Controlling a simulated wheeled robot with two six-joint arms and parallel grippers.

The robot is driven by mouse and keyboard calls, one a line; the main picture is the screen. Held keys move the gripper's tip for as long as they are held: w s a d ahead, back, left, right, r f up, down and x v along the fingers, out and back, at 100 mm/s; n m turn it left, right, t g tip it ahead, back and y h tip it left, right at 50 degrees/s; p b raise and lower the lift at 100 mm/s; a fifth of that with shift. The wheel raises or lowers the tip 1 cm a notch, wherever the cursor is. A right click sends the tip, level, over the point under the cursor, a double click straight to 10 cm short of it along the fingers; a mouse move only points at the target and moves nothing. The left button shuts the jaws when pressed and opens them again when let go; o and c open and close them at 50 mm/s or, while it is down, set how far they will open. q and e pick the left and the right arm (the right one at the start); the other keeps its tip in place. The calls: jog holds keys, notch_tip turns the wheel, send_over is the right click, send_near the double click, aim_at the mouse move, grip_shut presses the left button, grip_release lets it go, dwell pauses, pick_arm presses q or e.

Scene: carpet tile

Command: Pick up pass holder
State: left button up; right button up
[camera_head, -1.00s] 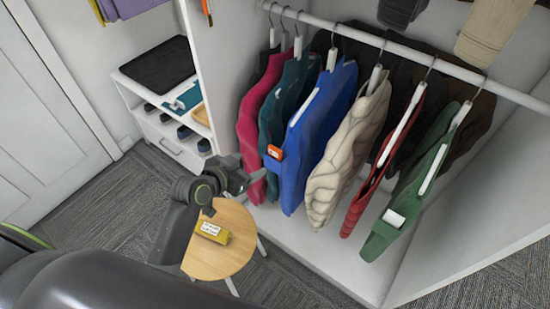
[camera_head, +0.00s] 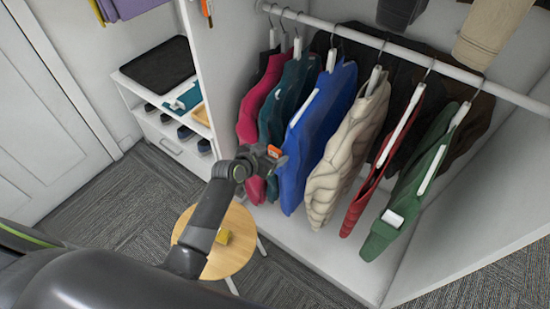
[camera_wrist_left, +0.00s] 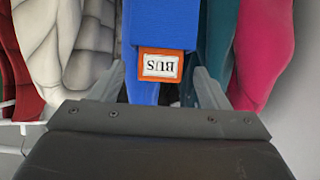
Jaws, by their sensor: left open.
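The pass holder is a small orange case with a white label reading "BUS", upside down in the left wrist view (camera_wrist_left: 160,65). It sits at the front edge of the blue garment (camera_head: 318,125), and only a bit of its orange shows in the head view (camera_head: 274,150). My left gripper (camera_head: 280,160) is open in front of it. In the left wrist view its two fingers stand on either side of the pass holder, with gaps between. My right gripper is in neither view.
Pink and teal garments hang left of the blue one; cream (camera_head: 345,150), red and green ones (camera_head: 410,195) hang right, from a white rail (camera_head: 450,68). A round wooden stool (camera_head: 232,260) with a yellow item (camera_head: 224,237) stands below my left arm.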

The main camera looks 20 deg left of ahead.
pick_arm(q)
jog(key=shift+w+d+f, duration=0.15)
jog(key=shift+w+f, duration=0.15)
jog(key=shift+w, duration=0.15)
jog(key=c, duration=1.1)
jog(key=shift+o, duration=0.2)
jog(key=shift+r, duration=0.1)
